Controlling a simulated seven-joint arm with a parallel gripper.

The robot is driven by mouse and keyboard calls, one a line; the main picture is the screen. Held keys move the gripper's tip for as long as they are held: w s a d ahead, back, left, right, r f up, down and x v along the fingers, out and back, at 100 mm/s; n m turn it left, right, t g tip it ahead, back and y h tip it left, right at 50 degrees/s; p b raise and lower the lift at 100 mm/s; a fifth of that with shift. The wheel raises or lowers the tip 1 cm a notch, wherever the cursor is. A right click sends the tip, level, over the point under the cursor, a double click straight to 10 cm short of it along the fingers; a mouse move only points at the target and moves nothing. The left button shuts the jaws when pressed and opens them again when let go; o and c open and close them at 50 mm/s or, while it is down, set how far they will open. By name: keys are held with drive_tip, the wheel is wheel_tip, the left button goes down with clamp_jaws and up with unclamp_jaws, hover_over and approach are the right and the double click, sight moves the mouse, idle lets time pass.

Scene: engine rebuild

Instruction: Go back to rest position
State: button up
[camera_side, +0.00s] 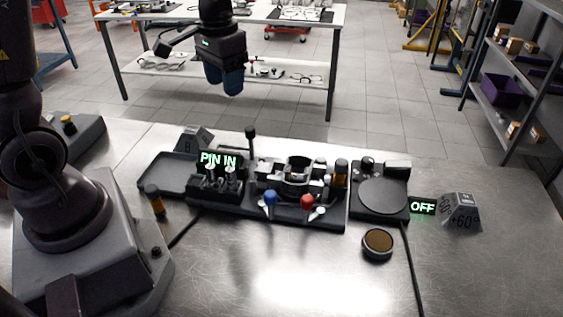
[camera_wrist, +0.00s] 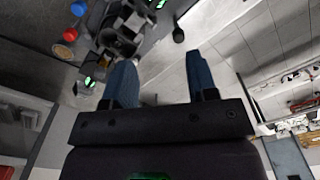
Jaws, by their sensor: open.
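My gripper (camera_side: 222,82) hangs in the air above the far side of the steel workbench (camera_side: 290,265), in front of the white table behind it. Its two blue fingers point down and hold nothing. In the wrist view the blue fingers (camera_wrist: 160,82) stand apart with an empty gap between them. The black fixture (camera_side: 300,212) sits on the bench below my gripper, with a blue knob (camera_side: 270,197), a red knob (camera_side: 306,202) and a lit "PIN IN" sign (camera_side: 218,160). The fixture also shows at the upper left of the wrist view (camera_wrist: 118,42).
A flat black tray (camera_side: 165,172) lies left of the fixture. A round plate device (camera_side: 382,196) with an "OFF" sign (camera_side: 422,207) is at right, near a "+60°" block (camera_side: 462,212). A round brown-topped puck (camera_side: 377,244) lies in front. The front of the bench is clear.

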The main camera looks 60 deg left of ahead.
drive_tip(key=s+d+r+m+t, duration=0.1)
drive_tip(key=s+d+r+t, duration=0.4)
drive_tip(key=s+d+r, duration=0.4)
drive_tip(key=shift+s+d+r+m, duration=0.3)
drive_tip(key=shift+s+r, duration=0.2)
drive_tip(key=shift+s, duration=1.25)
